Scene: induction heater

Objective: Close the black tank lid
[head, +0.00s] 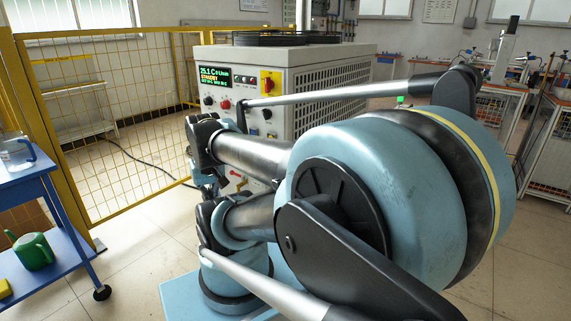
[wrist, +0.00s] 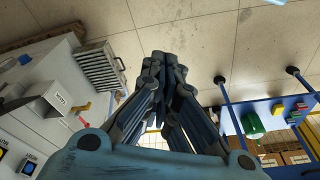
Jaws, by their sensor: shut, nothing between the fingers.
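The white heater cabinet (head: 285,85) stands behind my arm in the head view, with a lit display and knobs on its front. My arm hides part of the cabinet front.
A yellow mesh fence (head: 110,95) stands left and behind. A blue cart (head: 55,225) at the left carries a green watering can (head: 33,250), which also shows in the wrist view (wrist: 252,122). Benches (head: 500,95) stand at the right. Tiled floor lies open between cart and cabinet.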

